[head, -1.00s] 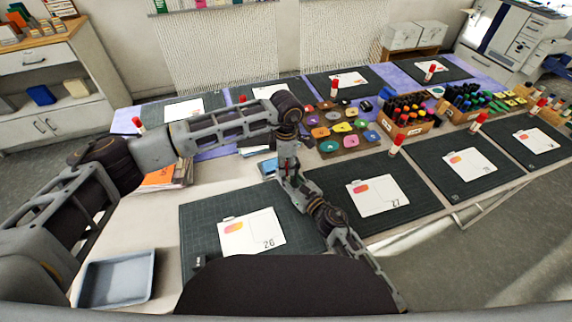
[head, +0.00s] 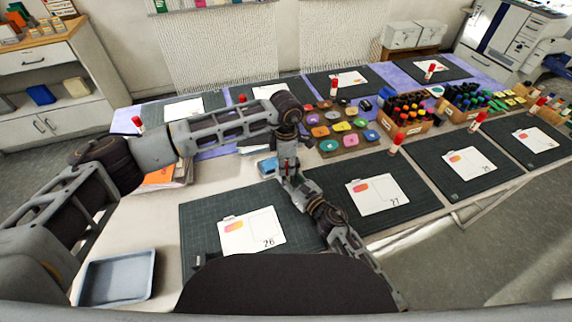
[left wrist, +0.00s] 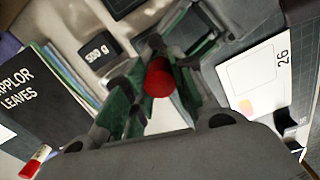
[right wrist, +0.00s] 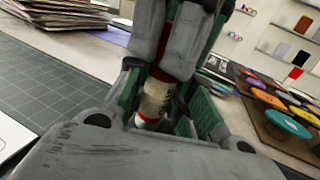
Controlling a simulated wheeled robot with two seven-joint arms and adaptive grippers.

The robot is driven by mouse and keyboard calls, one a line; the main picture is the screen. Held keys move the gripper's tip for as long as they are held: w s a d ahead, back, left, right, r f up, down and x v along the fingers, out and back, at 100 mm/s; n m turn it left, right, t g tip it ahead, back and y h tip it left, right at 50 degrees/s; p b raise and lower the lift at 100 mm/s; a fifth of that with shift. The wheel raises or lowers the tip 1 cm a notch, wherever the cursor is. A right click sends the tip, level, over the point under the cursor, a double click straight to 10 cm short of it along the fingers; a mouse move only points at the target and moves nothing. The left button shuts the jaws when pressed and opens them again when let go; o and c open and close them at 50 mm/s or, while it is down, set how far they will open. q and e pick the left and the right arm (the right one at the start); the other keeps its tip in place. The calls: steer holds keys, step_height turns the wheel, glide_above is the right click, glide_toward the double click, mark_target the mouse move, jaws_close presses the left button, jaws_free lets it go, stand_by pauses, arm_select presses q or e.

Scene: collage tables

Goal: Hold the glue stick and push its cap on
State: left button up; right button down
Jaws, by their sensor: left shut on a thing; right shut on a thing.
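My left gripper (left wrist: 158,88) is shut on the round red cap (left wrist: 158,78), which shows end-on in the left wrist view. In the right wrist view, the glue stick (right wrist: 155,97) has a pale label and stands slightly tilted, with my right gripper (right wrist: 168,105) shut around its body. The red cap (right wrist: 182,40) is directly above the body there, between the left fingers. Cap and body are in line and look touching, but the joint is partly hidden by the fingers. In the head view, both grippers meet above the back of the card-26 mat, the left above the right.
The dark green mat (head: 200,232) carries card 26 (head: 250,231). A grey tray (head: 117,277) is at the front left. Booklets (head: 168,174) lie left of the grippers, and ink pads (head: 340,127) behind to the right.

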arm_select(q)
steer(key=shift+a+f, duration=0.2)
steer(key=shift+f, duration=0.1)
arm_select(e)
steer(key=shift+s+a+r, duration=0.1)
steer(key=shift+a+r, duration=0.1)
steer(key=shift+r, duration=0.1)
arm_select(q)
steer(key=shift+a+r, duration=0.1)
steer(key=shift+r, duration=0.15)
arm_select(e)
steer(key=shift+w, duration=0.2)
stand_by(0.5)
arm_select(q)
steer(key=shift+s+r, duration=0.1)
steer(key=shift+r, duration=0.05)
arm_select(e)
steer(key=shift+d+f, duration=0.15)
steer(key=shift+d, duration=0.05)
stand_by(0.4)
